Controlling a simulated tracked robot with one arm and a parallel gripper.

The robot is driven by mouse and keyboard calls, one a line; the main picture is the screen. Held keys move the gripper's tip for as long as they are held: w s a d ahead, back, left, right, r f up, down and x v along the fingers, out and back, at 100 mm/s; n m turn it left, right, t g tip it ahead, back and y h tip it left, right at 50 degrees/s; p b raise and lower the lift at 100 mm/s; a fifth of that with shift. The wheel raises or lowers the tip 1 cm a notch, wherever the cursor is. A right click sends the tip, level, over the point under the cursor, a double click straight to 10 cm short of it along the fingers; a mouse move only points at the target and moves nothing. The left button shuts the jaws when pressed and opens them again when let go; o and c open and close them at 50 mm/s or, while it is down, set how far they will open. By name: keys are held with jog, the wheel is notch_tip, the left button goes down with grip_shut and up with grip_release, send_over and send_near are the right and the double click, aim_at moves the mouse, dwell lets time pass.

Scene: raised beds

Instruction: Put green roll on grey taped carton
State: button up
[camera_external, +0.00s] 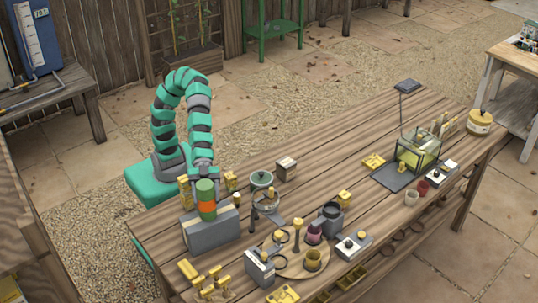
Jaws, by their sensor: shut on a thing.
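My gripper (202,183) points down at the left end of the wooden table and is shut on the green roll (206,189). The roll is upright, green with an orange band around its middle. The grey taped carton (207,236) stands on the table directly below, with a lighter strip along its top. The roll's lower end is at the carton's top edge in the picture. I cannot tell whether they touch.
A green lidded pot (261,180) and a small box (286,168) stand to the right. A round wooden board (292,268) with several small items lies in front. Yellow pieces (205,279) lie at the near left edge. The table's middle (340,160) is mostly clear.

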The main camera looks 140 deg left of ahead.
jog(key=shift+f, duration=0.15)
jog(key=o, duration=1.4)
jog(key=shift+r, duration=0.2)
jog(key=p+v, duration=0.1)
jog(key=v, duration=1.1)
jog(key=shift+a, duration=0.15)
